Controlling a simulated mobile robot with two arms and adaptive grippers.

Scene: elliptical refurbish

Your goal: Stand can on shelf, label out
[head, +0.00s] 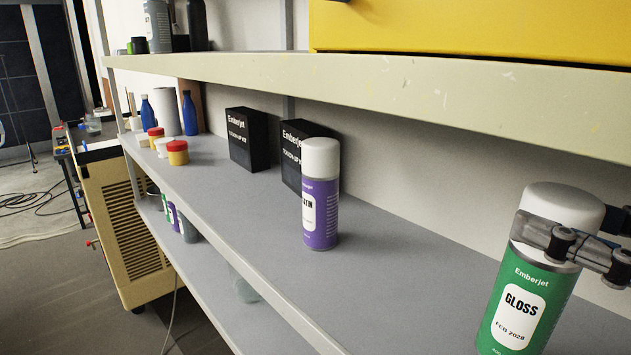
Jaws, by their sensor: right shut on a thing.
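A green Emberjet spray can (520,300) with a grey-white cap is at the right of the head view. Its white "GLOSS" label faces the camera, and the can leans a little. My right gripper (535,232) comes in from the right and is shut on it at the cap and upper end. The can's bottom is at the frame's lower edge, so I cannot tell whether it touches the shelf. The grey shelf (400,290) runs from the left back to the right front. My left gripper is not in view.
A purple can (320,215) with a white cap stands on the shelf, its label turned partly left. Two black Emberjet boxes (247,140) stand behind. Small jars (177,153) and blue bottles (189,113) are farther left. A cream upper shelf (400,95) hangs above. Shelf between the cans is clear.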

